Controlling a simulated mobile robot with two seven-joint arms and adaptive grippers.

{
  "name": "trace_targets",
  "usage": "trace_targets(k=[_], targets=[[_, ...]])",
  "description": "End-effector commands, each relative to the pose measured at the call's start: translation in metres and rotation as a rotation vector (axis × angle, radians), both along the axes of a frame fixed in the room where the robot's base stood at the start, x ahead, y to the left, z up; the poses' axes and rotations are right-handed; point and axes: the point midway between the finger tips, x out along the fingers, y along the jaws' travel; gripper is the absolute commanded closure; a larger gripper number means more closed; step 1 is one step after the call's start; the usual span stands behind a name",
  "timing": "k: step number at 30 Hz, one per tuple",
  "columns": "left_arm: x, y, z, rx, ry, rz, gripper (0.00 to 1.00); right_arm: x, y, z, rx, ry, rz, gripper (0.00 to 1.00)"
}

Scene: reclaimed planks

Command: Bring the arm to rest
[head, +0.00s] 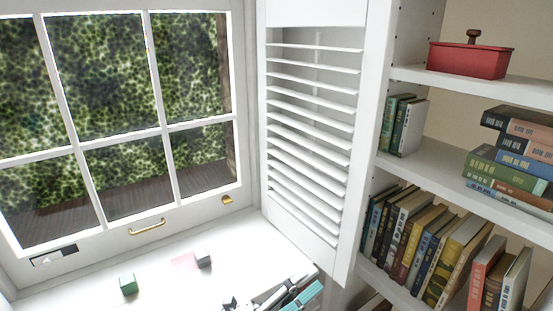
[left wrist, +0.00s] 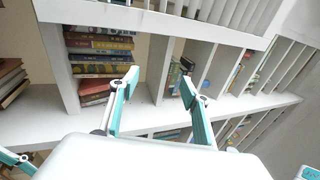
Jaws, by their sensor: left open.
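My left gripper (head: 284,292) shows at the bottom edge of the head view, partly cut off, in front of the white sill below the louvred shutter. In the left wrist view its two teal and grey fingers (left wrist: 160,86) stand apart with nothing between them. Bookshelves lie beyond the fingers. I cannot make out my right gripper in either view.
The louvred shutter (head: 312,130) and bookshelf (head: 410,159) stand right. A red box (head: 468,61) is on the upper shelf.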

Motion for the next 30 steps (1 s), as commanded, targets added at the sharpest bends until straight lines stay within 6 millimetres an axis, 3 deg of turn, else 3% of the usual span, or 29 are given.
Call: trace_targets(k=[4, 8, 12, 18, 24, 30], targets=[[0.012, 0.059, -0.053, -0.176, 0.398, 0.165, 0.53, 0.001, 0.001, 0.003, 0.003, 0.0, -0.001, 0.6], [0.003, 0.115, -0.115, -0.333, 0.733, 0.313, 0.53, 0.002, 0.001, 0.008, 0.008, -0.006, -0.001, 0.6], [-0.031, 0.173, -0.185, -0.498, 1.059, 0.475, 0.53, 0.003, 0.002, 0.013, 0.012, -0.009, -0.002, 0.6], [-0.1, 0.235, -0.261, -0.693, 1.401, 0.676, 0.53, 0.002, 0.003, 0.014, 0.015, -0.006, -0.003, 0.6], [-0.144, 0.262, -0.293, -0.792, 1.557, 0.782, 0.53, -0.001, 0.003, 0.012, 0.015, 0.003, -0.002, 0.6], [-0.151, 0.266, -0.298, -0.809, 1.58, 0.797, 0.53, -0.003, 0.003, 0.009, 0.015, 0.008, -0.003, 0.6]])
